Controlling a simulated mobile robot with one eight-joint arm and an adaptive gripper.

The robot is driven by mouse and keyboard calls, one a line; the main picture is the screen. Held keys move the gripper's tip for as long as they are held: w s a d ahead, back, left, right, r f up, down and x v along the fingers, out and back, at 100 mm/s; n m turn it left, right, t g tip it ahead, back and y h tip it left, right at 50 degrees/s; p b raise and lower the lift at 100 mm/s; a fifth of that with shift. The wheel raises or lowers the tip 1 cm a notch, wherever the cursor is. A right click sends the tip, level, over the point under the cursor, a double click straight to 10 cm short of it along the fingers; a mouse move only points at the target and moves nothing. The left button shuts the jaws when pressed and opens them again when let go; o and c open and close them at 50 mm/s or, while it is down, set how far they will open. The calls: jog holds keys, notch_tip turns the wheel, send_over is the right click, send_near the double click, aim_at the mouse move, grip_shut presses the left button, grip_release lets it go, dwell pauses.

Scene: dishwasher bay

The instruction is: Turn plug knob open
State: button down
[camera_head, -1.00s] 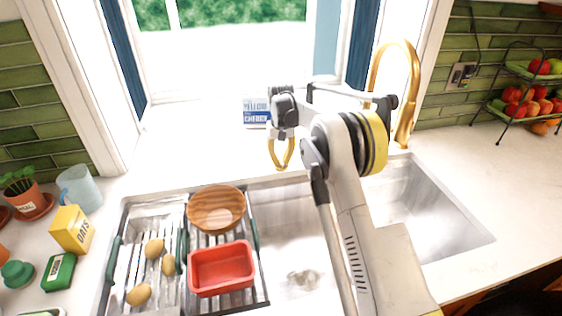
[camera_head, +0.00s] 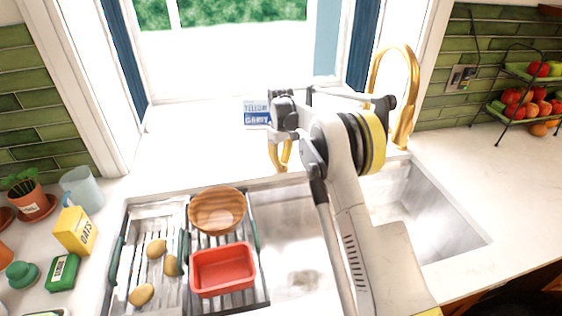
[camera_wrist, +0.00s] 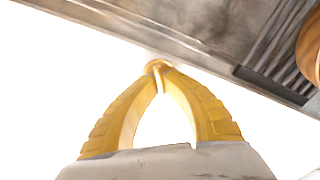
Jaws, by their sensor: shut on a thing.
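My gripper (camera_head: 279,168) points down at the counter behind the sink (camera_head: 440,205). Its yellow fingers meet at their tips in the wrist view (camera_wrist: 160,70). They are shut on a small round gold plug knob (camera_wrist: 156,63) by the sink's back edge. The fingers hide most of the knob, so its turned position cannot be told. In the head view the knob cannot be made out from the fingertips.
A gold faucet (camera_head: 405,100) stands right of my arm. A blue and white box (camera_head: 257,114) is just behind my gripper. A wooden bowl (camera_head: 217,210) and a red tub (camera_head: 223,269) sit on the drying rack (camera_head: 140,225) at left.

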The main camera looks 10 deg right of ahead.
jog(key=n, duration=0.5)
jog(key=shift+s+a+n+p, duration=0.1)
jog(key=shift+n+p, duration=0.2)
jog(key=shift+p, duration=0.05)
jog(key=n, duration=0.5)
jog(key=shift+s+n, duration=0.1)
jog(key=shift+n, duration=0.3)
jog(key=c, duration=1.5)
grip_release()
notch_tip(320, 180, up, 12)
